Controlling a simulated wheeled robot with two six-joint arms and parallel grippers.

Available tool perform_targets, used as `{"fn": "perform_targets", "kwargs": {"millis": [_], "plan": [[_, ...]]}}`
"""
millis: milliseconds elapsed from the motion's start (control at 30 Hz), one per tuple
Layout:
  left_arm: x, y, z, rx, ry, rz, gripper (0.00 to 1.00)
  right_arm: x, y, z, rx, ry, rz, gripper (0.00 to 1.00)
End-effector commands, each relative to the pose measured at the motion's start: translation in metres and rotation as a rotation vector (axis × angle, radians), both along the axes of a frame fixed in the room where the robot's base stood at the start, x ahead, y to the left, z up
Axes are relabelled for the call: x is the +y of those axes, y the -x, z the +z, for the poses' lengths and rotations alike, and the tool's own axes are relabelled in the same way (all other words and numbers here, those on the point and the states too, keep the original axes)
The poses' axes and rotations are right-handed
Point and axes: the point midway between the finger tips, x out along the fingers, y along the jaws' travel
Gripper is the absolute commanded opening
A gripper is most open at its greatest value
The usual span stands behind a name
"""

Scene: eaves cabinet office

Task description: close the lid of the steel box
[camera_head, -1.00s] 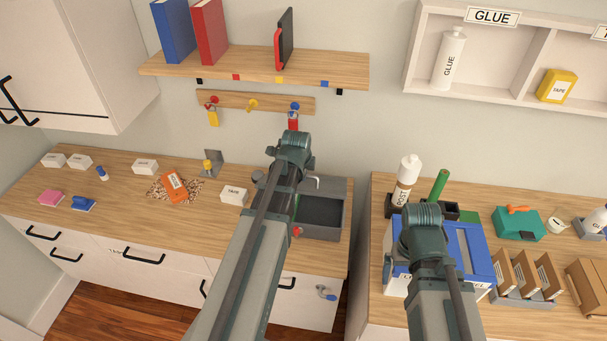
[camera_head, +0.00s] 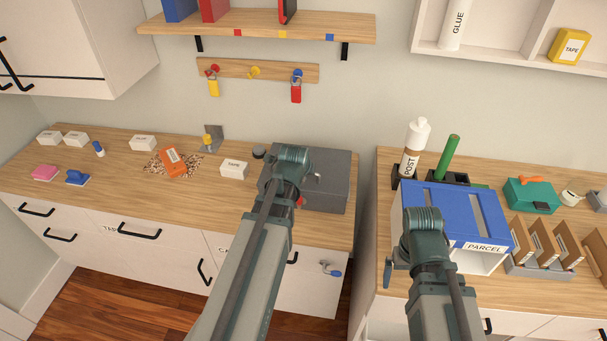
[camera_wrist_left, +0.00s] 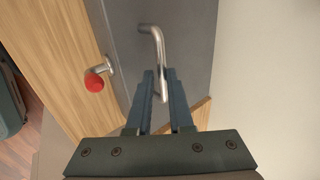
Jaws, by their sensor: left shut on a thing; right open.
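The grey steel box (camera_head: 325,198) stands at the right end of the left counter. Its lid (camera_head: 335,163) lies over the opening and the inside is hidden; I cannot tell whether it sits fully flush. A bent metal handle (camera_wrist_left: 157,50) is on the lid in the left wrist view. My left gripper (camera_wrist_left: 161,82) is shut on this handle; in the head view my own arm hides the fingers. A red knob (camera_wrist_left: 94,83) on a short metal stem shows beside the lid. My right gripper (camera_head: 389,274) is open, low beside the blue-topped parcel box, and holds nothing.
The parcel box (camera_head: 480,258) stands on the right counter, with a POST bottle (camera_head: 412,150) behind it. A white labelled block (camera_head: 234,169) is left of the steel box. Padlocks hang from the rail (camera_head: 275,72) above. A gap separates the counters.

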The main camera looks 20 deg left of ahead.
Motion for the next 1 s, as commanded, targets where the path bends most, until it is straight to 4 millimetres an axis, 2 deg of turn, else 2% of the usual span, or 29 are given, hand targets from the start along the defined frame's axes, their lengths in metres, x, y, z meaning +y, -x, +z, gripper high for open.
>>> {"fn": "perform_targets", "kwargs": {"millis": [33, 400, 433, 500, 533, 1000], "plan": [[-0.0030, 0.0094, -0.0077, 0.030, 0.008, 0.000, 0.00, 0.0000, -0.0002, -0.0036, 0.000, 0.000, 0.000, 1.00], [-0.0038, 0.0112, -0.0083, 0.030, 0.009, -0.001, 0.00, 0.0001, -0.0002, -0.0042, 0.000, 0.000, 0.000, 1.00], [-0.0037, 0.0111, -0.0081, 0.029, 0.009, -0.001, 0.30, 0.0001, -0.0002, -0.0042, 0.000, 0.000, 0.000, 1.00], [-0.0037, 0.0109, -0.0082, 0.029, 0.009, -0.001, 0.43, 0.0000, -0.0001, -0.0041, 0.000, 0.000, 0.000, 1.00], [-0.0037, 0.0108, -0.0080, 0.029, 0.009, -0.001, 0.45, 0.0000, -0.0001, -0.0040, 0.000, 0.000, 0.000, 1.00], [-0.0021, 0.0080, -0.0065, 0.027, 0.007, 0.000, 0.45, 0.0001, -0.0001, -0.0028, 0.000, 0.000, 0.000, 1.00]]}}
